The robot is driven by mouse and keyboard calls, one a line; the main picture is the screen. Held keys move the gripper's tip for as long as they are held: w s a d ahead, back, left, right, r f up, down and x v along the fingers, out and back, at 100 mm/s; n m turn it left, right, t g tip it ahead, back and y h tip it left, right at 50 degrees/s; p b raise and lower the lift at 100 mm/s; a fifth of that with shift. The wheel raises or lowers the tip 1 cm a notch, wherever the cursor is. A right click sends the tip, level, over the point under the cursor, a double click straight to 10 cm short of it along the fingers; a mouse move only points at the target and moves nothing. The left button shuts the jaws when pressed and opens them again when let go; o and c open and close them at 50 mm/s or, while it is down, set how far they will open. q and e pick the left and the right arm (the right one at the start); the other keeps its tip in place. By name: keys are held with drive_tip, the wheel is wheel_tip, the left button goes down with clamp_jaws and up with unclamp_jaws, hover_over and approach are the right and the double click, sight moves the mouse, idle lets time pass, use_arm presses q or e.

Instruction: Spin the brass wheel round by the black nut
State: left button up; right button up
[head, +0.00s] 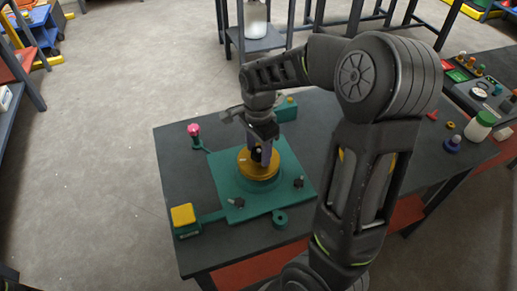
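The brass wheel (245,167) lies flat on a round green hub on the green base plate (225,180), on the dark table. My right gripper (264,157) points down over the wheel, with its fingertips at the wheel's top. A small black piece, which looks like the black nut (256,153), shows right at the fingers. The fingers and wrist hide part of it and the far part of the wheel. I cannot tell whether the fingers grip it or only stand around it. My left gripper is out of view.
Two dark knobs (238,202) stand on the plate's near and right parts. A yellow-topped block (183,215) and a pink-topped post (194,130) stand to the left. A white bottle (486,118) and a tray of coloured parts are at the right. My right arm covers the table's middle right.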

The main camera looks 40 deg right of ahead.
drive_tip(key=o, duration=0.4)
drive_tip(key=n, duration=1)
drive_tip(key=shift+n, duration=0.3)
drive_tip(key=n, duration=0.4)
